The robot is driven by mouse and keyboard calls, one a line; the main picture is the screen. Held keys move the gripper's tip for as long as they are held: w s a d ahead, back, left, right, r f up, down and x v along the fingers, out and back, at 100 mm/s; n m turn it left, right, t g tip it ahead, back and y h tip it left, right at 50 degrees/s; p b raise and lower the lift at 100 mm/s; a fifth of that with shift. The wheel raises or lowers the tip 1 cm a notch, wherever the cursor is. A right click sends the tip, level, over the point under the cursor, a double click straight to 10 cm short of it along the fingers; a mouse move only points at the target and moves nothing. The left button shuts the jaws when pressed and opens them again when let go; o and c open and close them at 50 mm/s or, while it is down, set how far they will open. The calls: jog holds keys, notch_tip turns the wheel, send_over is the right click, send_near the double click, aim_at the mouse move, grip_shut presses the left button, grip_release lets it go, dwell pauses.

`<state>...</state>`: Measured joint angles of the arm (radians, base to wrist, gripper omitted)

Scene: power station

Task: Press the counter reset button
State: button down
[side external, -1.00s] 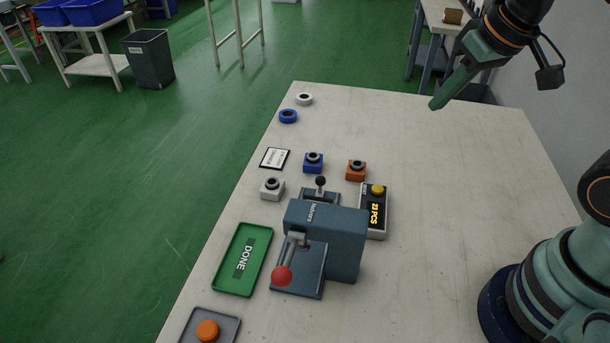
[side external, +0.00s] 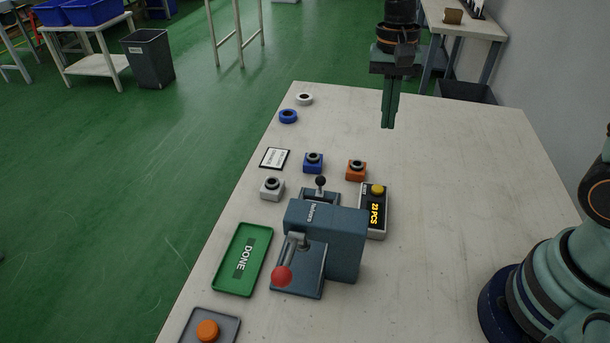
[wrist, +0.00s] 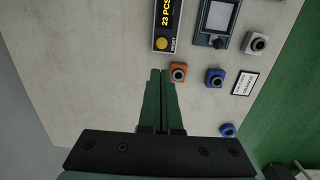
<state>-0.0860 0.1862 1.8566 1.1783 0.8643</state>
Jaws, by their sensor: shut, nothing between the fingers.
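The counter (side external: 375,213) is a small dark box with a pale casing, and its display reads "23 PCS". Its yellow round reset button (side external: 378,189) sits at the far end, beside the press. In the wrist view the counter (wrist: 166,20) is at the top, with the yellow button (wrist: 161,43) at its lower end. My gripper (side external: 388,126) is shut and empty, pointing down above the far part of the table. In the wrist view its fingertips (wrist: 160,72) appear just below the button and beside the orange block. Their height above the table is hard to tell.
A blue-grey press (side external: 335,238) with a red-knobbed lever stands left of the counter. An orange block (side external: 356,170), a blue block (side external: 313,162) and a grey block (side external: 271,188) are nearby. A green DONE tray (side external: 262,262) lies at left.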

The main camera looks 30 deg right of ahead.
jog(key=shift+f, duration=0.1)
dwell(0.3)
jog(key=f, duration=0.9)
jog(key=s+f, duration=0.1)
jog(key=f, duration=0.4)
jog(key=shift+s+a, duration=0.1)
jog(key=shift+a, duration=0.15)
jog(key=shift+s+f, duration=0.15)
jog(key=shift+f, duration=0.8)
notch_tip(320, 180, up, 15)
jog(key=w, duration=0.2)
jog(key=shift+d+f, duration=0.15)
jog(key=shift+d, duration=0.05)
notch_tip(320, 180, up, 5)
jog(key=n+t, duration=0.3)
send_over(378, 188)
jog(key=s+d, duration=0.1)
jog(key=d, duration=0.1)
jog(key=s+d+r+n+t, duration=0.1)
jog(key=s+r+n+t, duration=0.2)
jog(key=s+n, duration=0.3)
jog(key=shift+d+t, duration=0.3)
jog(key=shift+d, duration=0.1)
